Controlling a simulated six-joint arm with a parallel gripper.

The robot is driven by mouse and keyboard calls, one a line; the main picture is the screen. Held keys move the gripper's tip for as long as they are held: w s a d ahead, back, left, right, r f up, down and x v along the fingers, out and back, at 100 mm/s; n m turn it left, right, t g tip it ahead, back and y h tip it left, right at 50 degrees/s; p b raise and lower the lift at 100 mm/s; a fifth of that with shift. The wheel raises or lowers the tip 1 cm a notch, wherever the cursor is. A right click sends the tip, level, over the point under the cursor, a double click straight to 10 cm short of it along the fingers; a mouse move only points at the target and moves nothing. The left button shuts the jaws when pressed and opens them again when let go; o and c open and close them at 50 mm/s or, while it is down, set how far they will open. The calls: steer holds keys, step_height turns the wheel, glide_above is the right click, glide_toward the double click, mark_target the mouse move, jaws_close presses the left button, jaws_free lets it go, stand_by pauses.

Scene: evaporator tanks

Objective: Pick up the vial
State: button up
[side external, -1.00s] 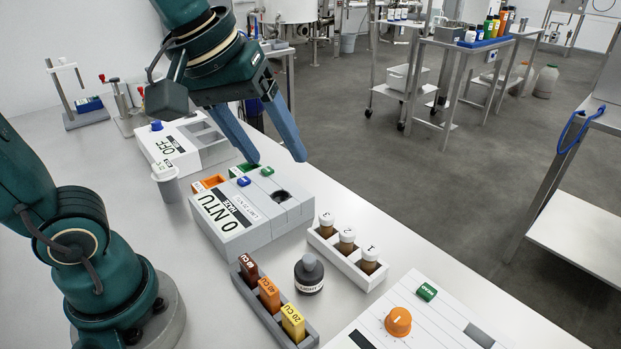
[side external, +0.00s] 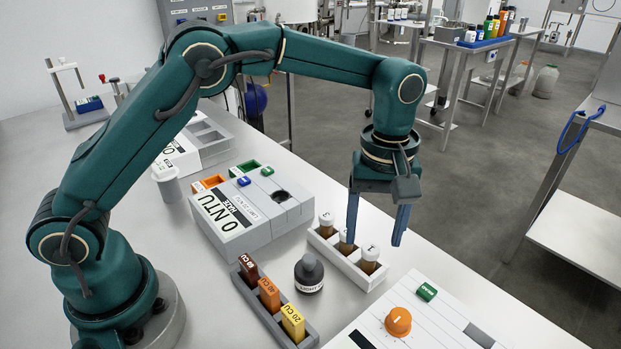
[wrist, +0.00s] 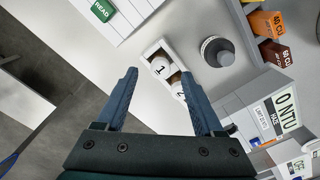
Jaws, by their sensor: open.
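Several brown vials with white numbered caps stand upright in a white rack (side external: 322,246). Vial 1 (side external: 369,260) is at the near right end, and it also shows in the wrist view (wrist: 160,67). Vial 2 (side external: 346,249) is in the middle, partly hidden behind a finger. The third vial (side external: 326,225) is at the far left end. My gripper (side external: 374,240) is open and empty, pointing down above the rack. In the wrist view my gripper's fingertips (wrist: 157,75) lie on either side of vial 1's cap, with vial 2 (wrist: 178,92) beside the right fingertip.
A dark bottle (side external: 309,273) stands left of the rack, beside a grey holder with brown, orange and yellow blocks (side external: 269,295). The haze meter (side external: 235,212) lies behind. A panel with an orange knob (side external: 398,321) is at the near right.

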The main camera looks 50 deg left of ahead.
mark_target(371, 248)
steer(key=shift+f, duration=2.2)
jaws_close()
